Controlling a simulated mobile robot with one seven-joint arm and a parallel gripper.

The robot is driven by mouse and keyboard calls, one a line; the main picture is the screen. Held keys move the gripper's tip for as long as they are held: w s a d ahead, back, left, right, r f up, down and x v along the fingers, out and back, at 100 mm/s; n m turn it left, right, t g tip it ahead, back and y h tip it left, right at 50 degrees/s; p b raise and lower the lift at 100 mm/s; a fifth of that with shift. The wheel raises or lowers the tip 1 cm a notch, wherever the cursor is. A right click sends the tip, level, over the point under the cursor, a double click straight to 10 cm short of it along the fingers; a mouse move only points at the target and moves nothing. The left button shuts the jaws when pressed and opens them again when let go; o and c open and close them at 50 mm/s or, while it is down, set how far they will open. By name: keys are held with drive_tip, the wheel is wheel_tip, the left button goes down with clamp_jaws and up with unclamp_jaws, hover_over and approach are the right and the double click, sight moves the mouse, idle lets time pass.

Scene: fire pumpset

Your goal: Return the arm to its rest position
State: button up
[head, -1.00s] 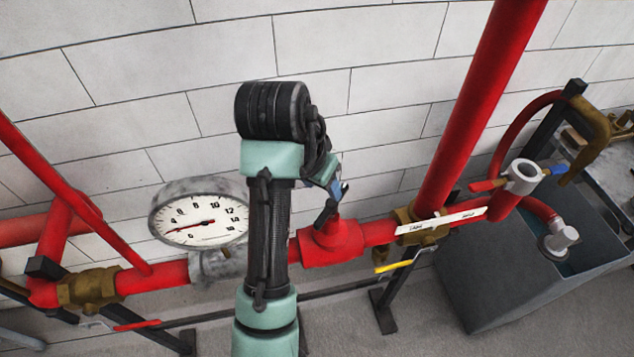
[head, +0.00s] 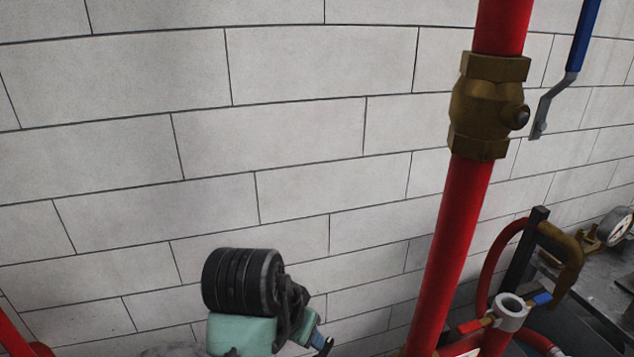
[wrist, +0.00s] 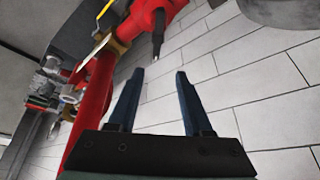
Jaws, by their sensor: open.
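My arm's black and teal upper part (head: 243,298) shows at the bottom of the head view, in front of the white block wall. My gripper (wrist: 155,80) shows in the wrist view with its two dark fingers spread apart and nothing between them. Only a small tip of the gripper shows in the head view (head: 322,345). The gripper points toward the block wall and the red pipework, and does not appear to touch either.
A red vertical pipe (head: 447,240) with a brass valve (head: 488,105) stands right of my arm. A blue lever (head: 584,35) is at the upper right. A grey-white fitting (head: 510,308) and a gauge (head: 617,226) are at the right. The wall (head: 300,150) above my arm is unobstructed.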

drive_tip(key=w+d+r+n+t+b, duration=0.1)
drive_tip(key=w+d+r+t+b, duration=0.15)
drive_tip(key=r+t, duration=0.45)
drive_tip(key=w+d+r+n+t+b, duration=0.1)
drive_tip(key=w+r+t+b, duration=0.25)
drive_tip(key=r, duration=0.55)
drive_tip(key=s+r+n+t+y+b, duration=0.2)
drive_tip(key=s+r+n+t+b, duration=0.1)
drive_tip(key=s+r+t, duration=0.9)
drive_tip(key=s+r+b, duration=0.1)
drive_tip(key=s+r, duration=0.3)
drive_tip(key=r, duration=0.2)
drive_tip(key=shift+s+a, duration=0.2)
drive_tip(key=shift+s, duration=0.15)
